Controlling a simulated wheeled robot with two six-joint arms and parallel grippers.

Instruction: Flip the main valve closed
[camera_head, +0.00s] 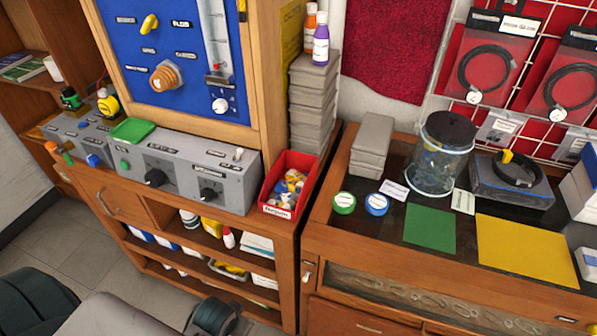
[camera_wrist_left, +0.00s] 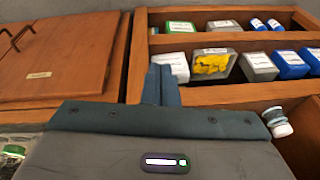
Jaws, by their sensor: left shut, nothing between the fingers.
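The blue panel (camera_head: 188,50) stands upright on the cabinet at the upper left of the head view. It carries a yellow lever handle (camera_head: 149,24), tilted, which looks like the main valve; its label is too small to read surely. Below it is a ribbed brass-coloured knob (camera_head: 165,76). My left gripper (camera_wrist_left: 161,75) shows in the left wrist view, its fingers together and empty, in front of the cabinet's lower shelves and well away from the panel. My right gripper is in neither view.
A grey control box (camera_head: 180,172) with black knobs sits in front of the panel. A red bin (camera_head: 291,184) of small parts stands to its right. A wooden bench (camera_head: 350,240) with a glass jar (camera_head: 442,155) is further right. Open shelves (camera_wrist_left: 235,38) hold bottles and boxes.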

